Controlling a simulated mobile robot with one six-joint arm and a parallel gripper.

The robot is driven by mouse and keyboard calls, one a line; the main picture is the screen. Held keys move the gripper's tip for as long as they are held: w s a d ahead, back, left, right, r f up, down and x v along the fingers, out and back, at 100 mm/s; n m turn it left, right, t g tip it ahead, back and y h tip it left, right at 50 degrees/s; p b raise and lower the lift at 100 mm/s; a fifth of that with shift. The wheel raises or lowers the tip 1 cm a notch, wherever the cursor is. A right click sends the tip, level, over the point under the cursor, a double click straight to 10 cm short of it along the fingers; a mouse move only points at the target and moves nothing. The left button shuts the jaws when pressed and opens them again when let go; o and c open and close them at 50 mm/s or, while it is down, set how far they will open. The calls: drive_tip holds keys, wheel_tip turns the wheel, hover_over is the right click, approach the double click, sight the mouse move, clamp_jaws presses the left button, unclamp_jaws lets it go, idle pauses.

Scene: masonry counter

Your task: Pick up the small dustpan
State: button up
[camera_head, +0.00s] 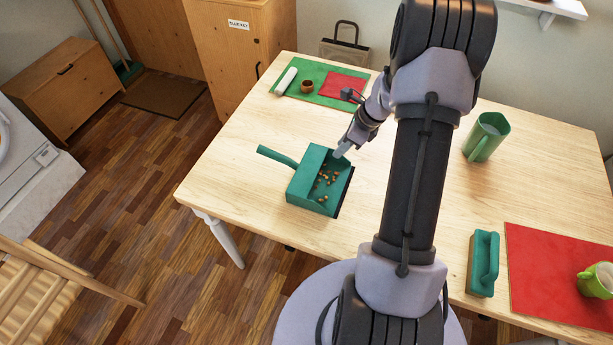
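A small green dustpan (305,185) lies on the light wooden table (420,245) near its front left edge. Its handle points to the upper left, and its dark-lipped open side faces right. Several orange-brown crumbs (327,179) lie in the pan. My gripper (341,150) is over the pan's upper right corner, with a pale fingertip pointing down left. I cannot tell whether it touches the pan or how its fingers stand. The handle is clear of my gripper.
A green mat (318,92) with a white roll, a brown cup and a red cloth lies at the back left. A green pitcher (486,137) stands right of my arm. A green brush (483,264) lies beside a red mat (545,270) with a green mug (597,281).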

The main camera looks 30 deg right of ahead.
sight(332, 159)
drive_tip(key=b+x, duration=0.1)
drive_tip(key=x, duration=0.2)
drive_tip(key=w+b+x, duration=0.1)
drive_tip(key=b+x, duration=0.1)
drive_tip(key=x, duration=0.1)
drive_tip(key=shift+d+r, duration=0.1)
drive_tip(key=shift+r, duration=0.1)
drive_tip(key=shift+s+r, duration=0.15)
drive_tip(key=shift+r, duration=0.05)
drive_tip(key=shift+c, duration=0.4)
clamp_jaws()
idle(0.5)
